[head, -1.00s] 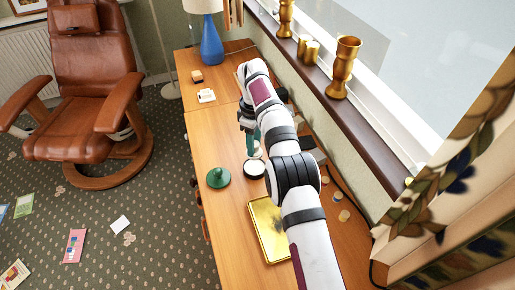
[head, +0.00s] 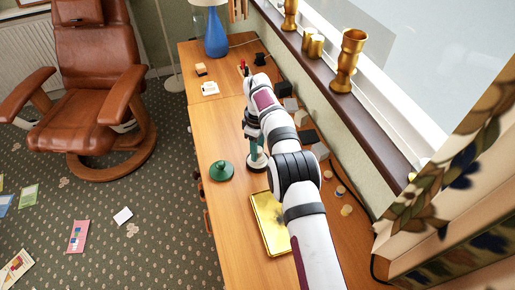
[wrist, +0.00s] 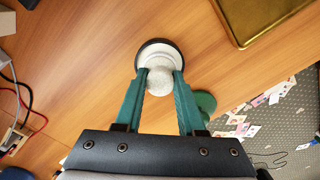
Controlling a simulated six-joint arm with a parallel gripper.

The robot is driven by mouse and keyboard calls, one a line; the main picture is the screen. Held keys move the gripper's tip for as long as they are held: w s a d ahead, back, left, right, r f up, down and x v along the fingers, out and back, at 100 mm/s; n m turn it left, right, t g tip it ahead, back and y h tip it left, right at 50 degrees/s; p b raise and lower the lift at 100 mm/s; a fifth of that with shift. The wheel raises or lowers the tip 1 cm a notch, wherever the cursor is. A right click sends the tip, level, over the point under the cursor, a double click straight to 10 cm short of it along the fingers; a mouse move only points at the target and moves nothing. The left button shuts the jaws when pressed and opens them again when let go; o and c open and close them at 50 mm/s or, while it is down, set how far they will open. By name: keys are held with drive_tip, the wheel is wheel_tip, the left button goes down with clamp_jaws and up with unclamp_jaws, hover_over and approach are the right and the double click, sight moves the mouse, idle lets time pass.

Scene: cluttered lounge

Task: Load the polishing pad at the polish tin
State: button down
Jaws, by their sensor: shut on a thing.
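The polishing pad is a pale, round piece with a knob, and it shows in the wrist view (wrist: 159,80). My gripper (wrist: 161,74) is shut on its knob, with one green finger on each side. The polish tin, a low round tin with a dark rim (wrist: 140,56), lies directly beneath the pad. The pad covers most of the tin's inside, and I cannot tell how firmly they touch. In the head view, my gripper (head: 253,152) points down over the tin (head: 257,169) on the wooden desk, and the arm partly hides both.
A green round knobbed object (head: 221,171) stands just left of the tin. A gold tray (head: 268,222) lies nearer on the desk (head: 232,205). A blue lamp (head: 215,35) stands at the far end. Small boxes and jars line the window side. The desk's left front is clear.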

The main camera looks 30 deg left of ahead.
drive_tip(key=shift+f, duration=0.6)
idle(1.2)
drive_tip(key=shift+r, duration=3.6)
